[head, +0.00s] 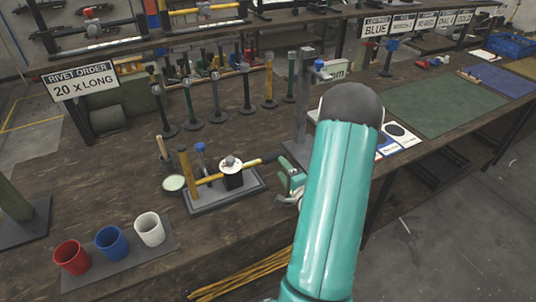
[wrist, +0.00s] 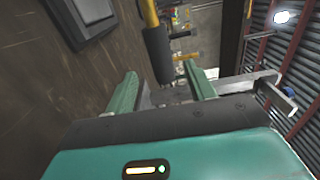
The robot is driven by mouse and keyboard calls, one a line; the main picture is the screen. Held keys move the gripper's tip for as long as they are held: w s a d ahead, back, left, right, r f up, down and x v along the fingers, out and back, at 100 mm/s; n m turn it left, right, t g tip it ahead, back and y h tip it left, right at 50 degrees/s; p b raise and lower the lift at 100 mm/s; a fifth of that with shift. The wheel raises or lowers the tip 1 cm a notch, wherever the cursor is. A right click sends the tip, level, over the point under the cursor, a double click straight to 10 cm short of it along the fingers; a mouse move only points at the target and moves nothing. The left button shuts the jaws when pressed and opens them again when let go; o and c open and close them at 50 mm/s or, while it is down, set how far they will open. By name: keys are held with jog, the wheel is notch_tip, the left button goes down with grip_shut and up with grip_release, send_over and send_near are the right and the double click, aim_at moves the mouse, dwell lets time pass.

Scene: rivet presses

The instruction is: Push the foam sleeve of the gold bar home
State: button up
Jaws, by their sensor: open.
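The gold bar (head: 210,179) lies level in a fixture on a grey base plate (head: 225,199), passing a black block with a white round top (head: 231,164). The black foam sleeve (head: 271,158) is at the bar's right end. My gripper (head: 289,178) is just to the right of the sleeve, partly behind my arm. In the wrist view the gold bar (wrist: 150,14) runs into the dark sleeve (wrist: 158,55), whose near end points between my two teal fingers. My gripper (wrist: 161,74) is open, with gaps beside the sleeve. I cannot tell whether a finger touches it.
Red (head: 72,257), blue (head: 111,243) and white (head: 150,229) cups stand front left. A small pale dish (head: 174,183) is left of the fixture. Several upright posts stand behind it. A tall grey stand (head: 302,105) rises close behind my arm. A green mat (head: 440,101) lies right.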

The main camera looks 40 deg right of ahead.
aim_at(274, 158)
jog(key=x, duration=0.9)
jog(key=shift+w+d, duration=0.1)
jog(key=shift+w, duration=0.1)
